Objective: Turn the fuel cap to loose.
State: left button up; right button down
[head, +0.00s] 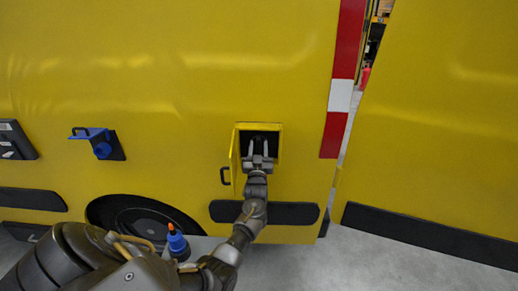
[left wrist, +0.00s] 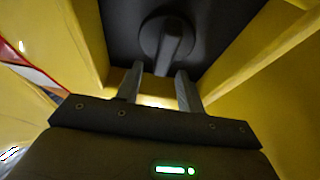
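The fuel cap (left wrist: 167,43) is a dark round knob with a raised grip bar, set in a dark recess; in the left wrist view the bar points toward my gripper. In the head view the cap is dark and mostly hidden behind my gripper. My left gripper (head: 262,160) is at the mouth of the recess in the yellow panel. In the left wrist view its fingers (left wrist: 159,68) are apart, with the lower end of the bar showing between the fingertips. I cannot tell whether they touch it. My right gripper is not in view.
Yellow walls (left wrist: 262,55) frame the recess closely. A small yellow flap (head: 234,160) stands open at its left, near a black handle (head: 225,176). A blue fitting (head: 101,148) is on the panel farther left. A blue object with an orange tip (head: 177,243) stands near my arm.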

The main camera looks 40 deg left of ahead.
pick_arm(q)
jog(key=shift+w+a+r, duration=0.3)
jog(key=shift+w+a, duration=0.05)
jog(key=shift+w, duration=0.1)
grip_shut()
